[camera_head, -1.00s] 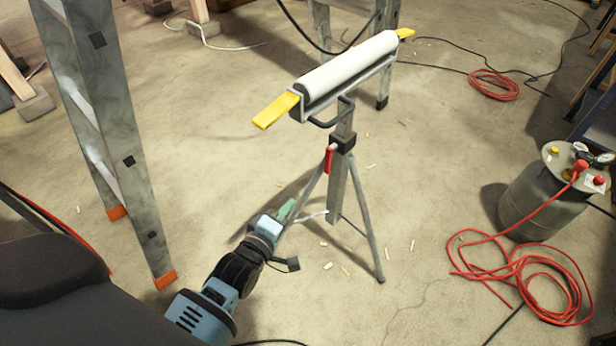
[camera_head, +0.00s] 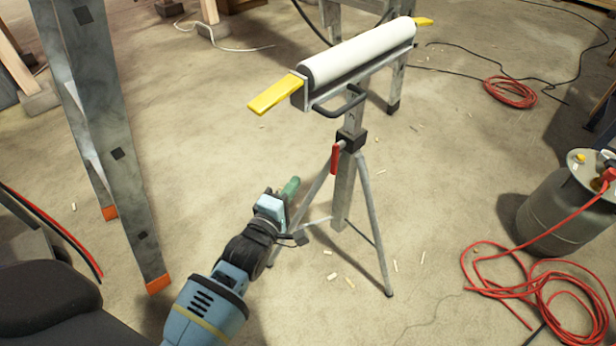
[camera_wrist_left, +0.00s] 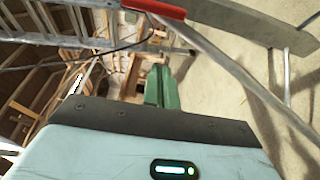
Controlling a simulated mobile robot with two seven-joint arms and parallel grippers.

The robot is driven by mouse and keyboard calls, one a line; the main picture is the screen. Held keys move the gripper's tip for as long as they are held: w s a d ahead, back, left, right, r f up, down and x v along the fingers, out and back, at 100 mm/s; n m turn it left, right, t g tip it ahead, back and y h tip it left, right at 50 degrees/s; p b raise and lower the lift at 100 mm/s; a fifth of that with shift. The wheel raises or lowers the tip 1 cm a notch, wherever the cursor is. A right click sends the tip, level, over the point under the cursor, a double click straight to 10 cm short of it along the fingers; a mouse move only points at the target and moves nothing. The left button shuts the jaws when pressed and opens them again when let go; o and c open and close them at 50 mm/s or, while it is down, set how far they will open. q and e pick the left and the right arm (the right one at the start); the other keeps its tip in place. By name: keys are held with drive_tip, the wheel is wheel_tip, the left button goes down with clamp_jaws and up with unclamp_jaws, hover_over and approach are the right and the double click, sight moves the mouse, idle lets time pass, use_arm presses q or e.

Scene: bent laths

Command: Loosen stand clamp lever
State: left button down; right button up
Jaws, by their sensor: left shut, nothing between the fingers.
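The roller stand (camera_head: 345,180) stands upright on its tripod legs, with a white roller (camera_head: 360,52) on top. Its red clamp lever (camera_head: 335,159) hangs down from the black clamp collar (camera_head: 350,139). In the left wrist view the red lever (camera_wrist_left: 155,8) shows at the top edge, partly cut off. My left gripper (camera_head: 292,186) has green fingers and is shut and empty. It is below and to the left of the lever, apart from it. The green fingers also show in the left wrist view (camera_wrist_left: 161,88), pointing toward the lever. My right gripper is not in view.
A metal ladder (camera_head: 110,150) with orange feet stands at the left. A grey tank (camera_head: 560,213) and a red hose (camera_head: 520,285) are at the right. A yellow bar (camera_head: 276,94) juts from the roller's left end. Small wood bits lie on the floor.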

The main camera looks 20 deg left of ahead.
sight(337, 158)
use_arm(q)
drive_tip(key=w+b, duration=0.4)
drive_tip(key=w, duration=0.6)
drive_tip(key=d, duration=0.1)
drive_tip(key=s+d, duration=0.2)
drive_tip(key=d, duration=0.1)
drive_tip(key=shift+b, duration=0.3)
